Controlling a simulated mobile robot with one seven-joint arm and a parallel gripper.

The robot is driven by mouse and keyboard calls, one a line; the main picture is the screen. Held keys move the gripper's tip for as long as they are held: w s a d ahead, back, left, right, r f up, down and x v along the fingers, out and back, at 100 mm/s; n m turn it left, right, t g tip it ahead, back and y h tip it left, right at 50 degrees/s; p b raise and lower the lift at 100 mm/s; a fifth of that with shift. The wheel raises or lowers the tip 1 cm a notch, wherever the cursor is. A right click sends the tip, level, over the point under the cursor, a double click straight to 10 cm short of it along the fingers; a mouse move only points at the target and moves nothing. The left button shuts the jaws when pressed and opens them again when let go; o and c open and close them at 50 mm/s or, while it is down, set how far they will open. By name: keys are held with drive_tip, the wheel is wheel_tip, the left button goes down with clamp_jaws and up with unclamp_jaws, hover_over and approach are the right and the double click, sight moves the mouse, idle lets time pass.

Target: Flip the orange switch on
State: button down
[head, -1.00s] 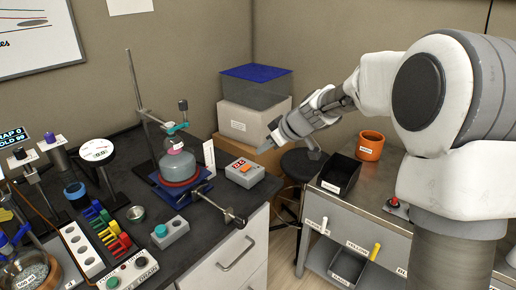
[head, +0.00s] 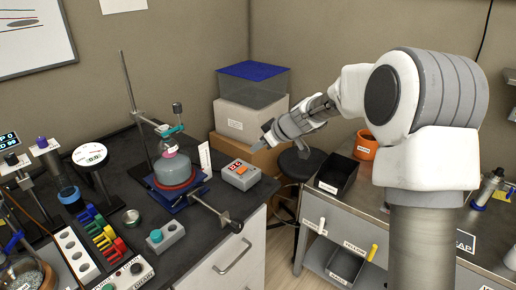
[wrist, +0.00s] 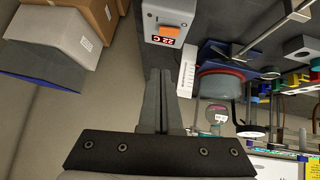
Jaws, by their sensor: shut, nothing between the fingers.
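The orange switch (head: 241,170) sits on top of a small grey box (head: 242,181) with a red display, near the right edge of the dark bench. In the wrist view the orange switch (wrist: 170,31) is at the top centre, beside a display reading "22 C". Which way the switch is tipped is too small to tell. My gripper (head: 266,139) is shut and empty, in the air to the upper right of the box in the head view. In the wrist view its shut fingers (wrist: 156,76) point toward the box, apart from it.
A flask (head: 173,170) on a blue stand, with a rod and clamp, is left of the box. A clamp bar (head: 218,212) juts out in front. Cardboard and plastic boxes (head: 247,121) stand behind. A grey side table with a black bin (head: 336,175) is at right.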

hover_over(245, 167)
drive_tip(key=s, duration=0.2)
drive_tip(key=f, duration=0.3)
drive_tip(key=f+p, duration=0.1)
drive_tip(key=f, duration=0.1)
drive_tip(key=shift+w+d+f, duration=0.1)
drive_tip(key=shift+d+f, duration=0.15)
drive_tip(key=shift+w+d+f, duration=0.1)
drive_tip(key=shift+d+f, duration=0.05)
drive_tip(key=shift+f, duration=0.5)
drive_tip(key=shift+d+f, duration=0.1)
drive_tip(key=shift+f, duration=1.05)
drive_tip(key=shift+w+d+f+b, duration=0.2)
drive_tip(key=shift+f+b, duration=0.35)
drive_tip(key=shift+b, duration=0.2)
drive_tip(key=shift+a+r, duration=0.1)
drive_tip(key=shift+r, duration=0.15)
drive_tip(key=shift+s, duration=0.1)
drive_tip(key=shift+f, duration=0.1)
